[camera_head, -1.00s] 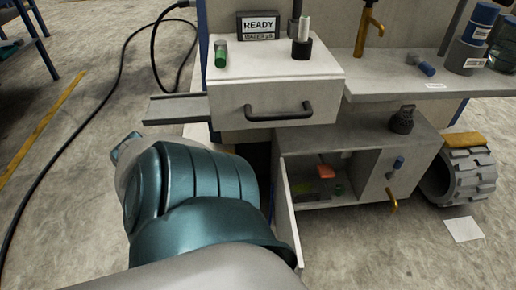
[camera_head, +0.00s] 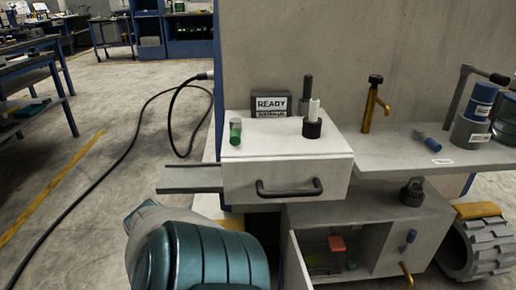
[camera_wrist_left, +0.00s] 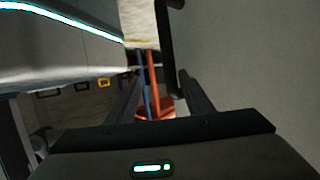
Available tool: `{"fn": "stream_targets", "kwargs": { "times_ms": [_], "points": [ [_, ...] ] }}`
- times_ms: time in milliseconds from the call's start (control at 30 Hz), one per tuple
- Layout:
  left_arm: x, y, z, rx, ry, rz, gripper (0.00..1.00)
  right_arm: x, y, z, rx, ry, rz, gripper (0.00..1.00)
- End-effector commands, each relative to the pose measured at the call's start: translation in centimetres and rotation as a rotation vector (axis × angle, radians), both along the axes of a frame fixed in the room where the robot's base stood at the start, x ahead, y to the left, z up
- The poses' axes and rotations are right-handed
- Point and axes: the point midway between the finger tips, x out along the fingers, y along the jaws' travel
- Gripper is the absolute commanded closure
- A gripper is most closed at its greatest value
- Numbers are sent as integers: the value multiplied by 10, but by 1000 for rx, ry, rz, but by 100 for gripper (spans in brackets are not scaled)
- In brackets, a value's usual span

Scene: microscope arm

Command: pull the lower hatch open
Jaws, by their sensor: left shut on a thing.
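The lower hatch (camera_head: 299,264) is a pale panel on the left side of the lower compartment (camera_head: 375,250). It stands swung outward, seen nearly edge-on, and the compartment interior shows. My left arm comes in low at the left of the hatch in the head view, and its gripper is hidden there. In the left wrist view my left gripper (camera_wrist_left: 160,82) has its two dark fingers around a dark bar (camera_wrist_left: 170,45), which looks like the hatch handle. The exact contact is hard to see. My right gripper is in neither view.
Above the hatch, a drawer (camera_head: 288,181) with a dark handle juts out, with a ledge (camera_head: 190,178) at its left. An orange block (camera_head: 337,243) lies inside the compartment. A grey wheel (camera_head: 478,243) stands at the right. Floor at the left is open, crossed by a cable (camera_head: 128,165).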

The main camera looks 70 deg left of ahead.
Motion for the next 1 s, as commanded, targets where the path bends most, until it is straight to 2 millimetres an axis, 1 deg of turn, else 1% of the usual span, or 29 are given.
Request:
{"fn": "stream_targets", "kwargs": {
  "times_ms": [33, 167, 300, 1000],
  "points": [
    [-4, -13, 9, -32, -15, -17, 72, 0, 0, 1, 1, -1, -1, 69],
    [-8, -11, 8, -33, -12, -17, 74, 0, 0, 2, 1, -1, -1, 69],
    [-14, -7, 7, -32, -9, -17, 78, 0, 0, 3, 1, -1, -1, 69],
    [-43, 22, 8, -30, -9, -14, 78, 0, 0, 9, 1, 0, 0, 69]
  ]
}}
